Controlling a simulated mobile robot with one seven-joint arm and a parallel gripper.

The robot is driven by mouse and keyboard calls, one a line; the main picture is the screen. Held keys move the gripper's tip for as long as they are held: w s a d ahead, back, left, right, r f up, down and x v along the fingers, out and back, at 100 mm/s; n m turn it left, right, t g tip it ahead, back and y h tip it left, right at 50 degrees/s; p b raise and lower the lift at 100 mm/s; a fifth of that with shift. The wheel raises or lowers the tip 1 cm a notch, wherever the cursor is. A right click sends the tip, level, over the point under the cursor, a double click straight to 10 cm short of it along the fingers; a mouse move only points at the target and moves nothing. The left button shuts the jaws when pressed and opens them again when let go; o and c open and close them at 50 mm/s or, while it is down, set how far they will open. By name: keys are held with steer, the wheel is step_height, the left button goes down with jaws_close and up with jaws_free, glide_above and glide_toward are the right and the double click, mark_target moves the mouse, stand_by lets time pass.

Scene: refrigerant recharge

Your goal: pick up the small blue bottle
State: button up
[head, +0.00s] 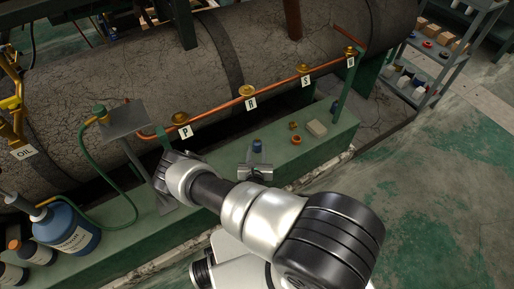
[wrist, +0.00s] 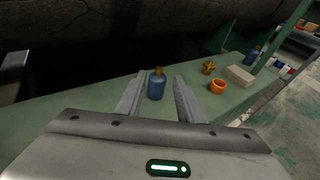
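The small blue bottle (wrist: 156,87) stands upright on the green bench with a brown cap. In the wrist view it appears between the two fingers of my gripper (wrist: 160,80), with a gap on each side. The fingers are open and hold nothing; I cannot tell how far the bottle reaches in between them. In the head view the bottle (head: 257,146) is a small blue shape just beyond my gripper (head: 257,160), and its lower part is hidden.
An orange ring (wrist: 217,87), a brass fitting (wrist: 208,68) and a pale block (wrist: 240,76) lie right of the bottle. A copper pipe (head: 215,112) with labelled valves runs behind. A metal stand (head: 124,122) and a large blue bottle (head: 70,228) are at left.

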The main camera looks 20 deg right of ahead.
mark_target(257, 140)
steer(key=b+x, duration=0.1)
steer(key=x, duration=0.2)
steer(key=b+x, duration=0.1)
steer(key=x, duration=0.2)
steer(key=f+b+x, duration=0.1)
steer(key=x, duration=0.2)
steer(key=shift+w, duration=0.25)
steer(key=shift+w+d, duration=0.1)
steer(key=shift+w, duration=0.1)
jaws_close()
